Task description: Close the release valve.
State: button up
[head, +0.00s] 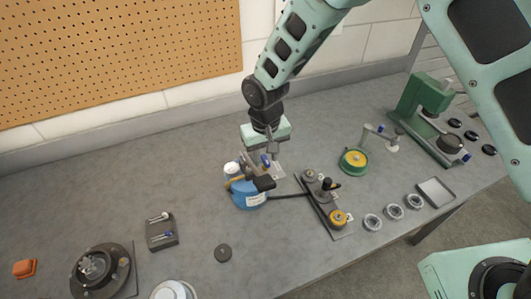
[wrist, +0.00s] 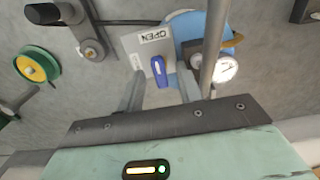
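The release valve shows in the wrist view as a blue lever (wrist: 158,72) on a light plate (wrist: 133,44) marked OPEN. In the head view the blue lever (head: 265,160) sits by the blue hand pump (head: 247,194), which has a white cap. My gripper (head: 270,152) points down just above the valve. In the wrist view my gripper (wrist: 161,80) is open, with one finger on each side of the lever. I cannot tell whether either finger touches it.
A black hose runs from the pump to a plate with fittings (head: 325,205). A green-and-yellow stand (head: 353,161) and a green press (head: 423,108) stand right. Several grey rings lie near the front edge.

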jog(key=shift+c, duration=0.2)
grip_shut()
jog(key=shift+n, duration=0.4)
jog(key=n+b, duration=0.1)
jog(key=n, duration=0.2)
jog(key=shift+n+b, duration=0.3)
jog(key=shift+b, duration=0.1)
jog(key=n, duration=0.4)
jog(key=shift+w+n+b, duration=0.1)
jog(key=shift+n+b, duration=0.2)
jog(key=shift+b, duration=0.05)
jog(key=n, duration=0.4)
jog(key=shift+r+n, duration=0.1)
jog(key=shift+n, duration=0.2)
jog(key=n, duration=0.4)
